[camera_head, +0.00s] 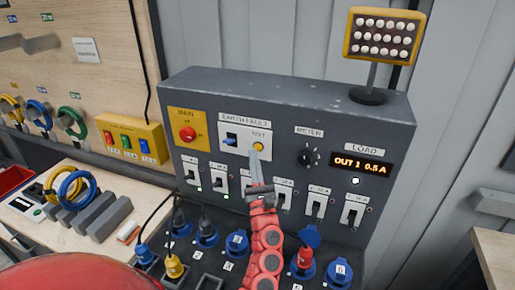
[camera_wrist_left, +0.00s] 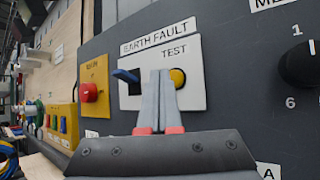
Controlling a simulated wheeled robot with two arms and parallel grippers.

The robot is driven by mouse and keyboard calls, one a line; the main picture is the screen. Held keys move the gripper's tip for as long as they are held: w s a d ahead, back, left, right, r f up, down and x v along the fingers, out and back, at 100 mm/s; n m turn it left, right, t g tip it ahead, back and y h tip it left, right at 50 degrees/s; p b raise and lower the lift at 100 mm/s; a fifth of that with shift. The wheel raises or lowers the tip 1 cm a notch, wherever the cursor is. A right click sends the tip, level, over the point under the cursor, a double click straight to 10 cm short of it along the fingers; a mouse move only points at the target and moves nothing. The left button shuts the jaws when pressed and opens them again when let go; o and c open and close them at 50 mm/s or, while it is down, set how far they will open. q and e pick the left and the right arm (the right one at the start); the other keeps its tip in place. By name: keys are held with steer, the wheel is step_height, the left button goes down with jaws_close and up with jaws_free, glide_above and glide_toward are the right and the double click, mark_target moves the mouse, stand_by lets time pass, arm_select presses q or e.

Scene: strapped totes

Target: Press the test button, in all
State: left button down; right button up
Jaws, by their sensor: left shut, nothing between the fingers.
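The round yellow test button (camera_head: 258,146) sits on the right of the white earth fault plate (camera_head: 232,140), on the sloped grey panel. It also shows in the left wrist view (camera_wrist_left: 178,77), partly hidden by a fingertip. A dark blue lever (camera_head: 231,139) is on the same plate, left of the button. My left gripper (camera_head: 254,158) is shut and empty, its fingertips just below the button in the head view. In the left wrist view the tips (camera_wrist_left: 160,75) stand in front of the plate beside the button; I cannot tell if they touch it. My right gripper is not in view.
A red main knob (camera_head: 187,133) on a yellow plate is at the left, a black meter dial (camera_head: 308,157) at the right. The display (camera_head: 361,164) reads OUT 1 0.5 A. White switches (camera_head: 316,205) and blue sockets (camera_head: 340,272) lie below. A lamp (camera_head: 383,36) stands on top.

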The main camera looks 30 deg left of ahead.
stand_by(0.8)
arm_select(q)
steer(key=shift+w+a+b, duration=0.1)
steer(key=shift+w+b, duration=0.4)
steer(key=shift+b, duration=0.3)
steer(key=shift+w+a+b, duration=0.1)
steer(key=shift+w+b, duration=0.2)
steer(key=shift+b, duration=0.3)
steer(key=shift+s, duration=0.15)
stand_by(0.6)
steer(key=shift+s+d, duration=0.2)
steer(key=shift+s, duration=0.4)
steer(key=shift+s, duration=0.1)
